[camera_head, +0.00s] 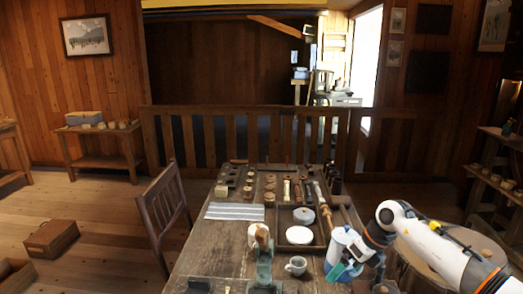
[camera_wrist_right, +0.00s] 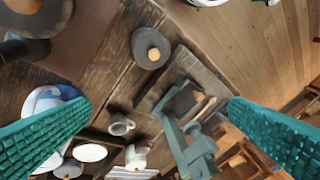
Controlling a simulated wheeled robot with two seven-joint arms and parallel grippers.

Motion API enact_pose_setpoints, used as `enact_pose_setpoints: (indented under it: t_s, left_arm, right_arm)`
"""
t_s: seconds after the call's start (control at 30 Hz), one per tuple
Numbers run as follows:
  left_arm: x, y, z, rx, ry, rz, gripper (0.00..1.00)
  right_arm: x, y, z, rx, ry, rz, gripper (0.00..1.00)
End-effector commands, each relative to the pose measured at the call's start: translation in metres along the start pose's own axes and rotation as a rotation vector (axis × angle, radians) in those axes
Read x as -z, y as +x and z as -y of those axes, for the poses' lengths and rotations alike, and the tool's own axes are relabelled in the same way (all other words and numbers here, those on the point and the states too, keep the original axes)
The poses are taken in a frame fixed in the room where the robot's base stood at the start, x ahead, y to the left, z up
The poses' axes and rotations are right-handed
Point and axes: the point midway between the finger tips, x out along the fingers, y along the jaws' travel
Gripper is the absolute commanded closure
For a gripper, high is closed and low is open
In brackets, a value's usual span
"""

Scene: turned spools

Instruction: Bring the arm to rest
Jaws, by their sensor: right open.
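My right arm comes in from the right in the head view. My right gripper (camera_head: 346,268) is low over the right side of the wooden table, with teal pads showing beside a white and blue cylinder (camera_head: 339,243). In the right wrist view the gripper (camera_wrist_right: 160,106) is open, its two ribbed teal fingers wide apart with nothing held between them. The cylinder shows partly behind the left finger in that view (camera_wrist_right: 48,98); I cannot tell whether they touch. My left gripper does not show.
The table (camera_head: 215,250) carries a green vise (camera_head: 264,268), a white mug (camera_head: 296,265), a tray with a white disc (camera_head: 300,235), a striped cloth (camera_head: 234,212) and several turned spools (camera_head: 269,198). A chair (camera_head: 165,212) stands left; a round stool (camera_head: 415,262) is under my right arm.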

Motion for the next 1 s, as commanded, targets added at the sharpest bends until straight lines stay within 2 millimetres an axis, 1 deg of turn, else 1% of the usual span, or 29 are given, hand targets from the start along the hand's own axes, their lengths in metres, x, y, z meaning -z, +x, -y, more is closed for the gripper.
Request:
enact_pose_setpoints:
  t_s: [0.03, 0.07, 0.17, 0.2, 0.23, 0.3, 0.33, 0.4, 0.47, 0.5, 0.57, 0.67, 0.7, 0.77, 0.8, 0.87, 0.9, 0.97, 1.0]
  left_arm:
    - [0.002, 0.000, 0.000, 0.000, 0.000, -0.003, 0.61]
    - [0.003, 0.000, 0.000, 0.000, 0.000, -0.004, 0.61]
    - [0.007, 0.000, 0.001, 0.001, 0.000, -0.010, 0.61]
    - [0.007, 0.000, 0.001, 0.001, 0.000, -0.011, 0.61]
    - [0.008, 0.000, 0.001, 0.001, 0.000, -0.012, 0.61]
    - [0.008, 0.000, 0.001, 0.001, 0.000, -0.012, 0.61]
    - [0.008, 0.000, 0.001, 0.001, 0.000, -0.012, 0.61]
    - [0.008, 0.000, 0.001, 0.001, 0.000, -0.012, 0.61]
    - [0.007, 0.000, 0.001, 0.001, 0.000, -0.012, 0.61]
    - [0.007, 0.000, 0.001, 0.001, 0.000, -0.012, 0.61]
    - [0.007, 0.000, 0.001, 0.001, 0.000, -0.012, 0.61]
    - [0.007, 0.000, 0.001, 0.001, 0.000, -0.012, 0.61]
    - [0.007, 0.000, 0.001, 0.001, 0.000, -0.012, 0.61]
    - [0.007, 0.000, 0.001, 0.001, 0.000, -0.011, 0.61]
    - [0.007, 0.000, 0.001, 0.001, 0.000, -0.011, 0.61]
    - [0.007, 0.000, 0.001, 0.001, 0.000, -0.011, 0.61]
    - [0.007, 0.000, 0.001, 0.001, 0.000, -0.011, 0.61]
    - [0.007, 0.000, 0.001, 0.001, 0.000, -0.010, 0.61]
    - [0.006, 0.000, 0.001, 0.001, 0.000, -0.010, 0.61]
  right_arm:
    - [0.006, 0.013, 0.017, 0.052, -0.006, -0.045, 0.00]
    - [0.011, 0.020, 0.029, 0.088, -0.008, -0.080, 0.00]
    - [0.028, 0.041, 0.076, 0.237, 0.006, -0.224, 0.00]
    - [0.036, 0.048, 0.101, 0.318, 0.026, -0.302, 0.00]
    - [0.043, 0.051, 0.120, 0.383, 0.050, -0.364, 0.00]
    - [0.057, 0.049, 0.160, 0.538, 0.132, -0.516, 0.00]
    - [0.061, 0.046, 0.174, 0.602, 0.178, -0.579, 0.00]
    - [0.070, 0.033, 0.198, 0.742, 0.308, -0.721, 0.00]
    - [0.075, 0.020, 0.209, 0.849, 0.446, -0.834, 0.00]
    - [0.076, 0.011, 0.212, 0.915, 0.548, -0.904, 0.00]
    - [0.074, -0.002, 0.208, 0.999, 0.717, -1.002, 0.00]
    - [0.059, -0.016, 0.188, 1.099, 1.040, -1.139, 0.00]
    - [0.050, -0.017, 0.177, 1.124, 1.180, -1.183, 0.00]
    - [0.030, -0.016, 0.158, 1.144, 1.400, -1.235, 0.00]
    - [0.015, -0.012, 0.145, 1.145, 1.552, -1.262, 0.00]
    - [-0.014, -0.002, 0.128, 1.123, 1.786, -1.287, 0.00]
    - [-0.035, 0.007, 0.118, 1.095, 1.944, -1.294, 0.00]
    - [-0.071, 0.021, 0.108, 1.033, 2.180, -1.286, 0.00]
    - [-0.097, 0.032, 0.104, 0.977, 2.335, -1.270, 0.00]
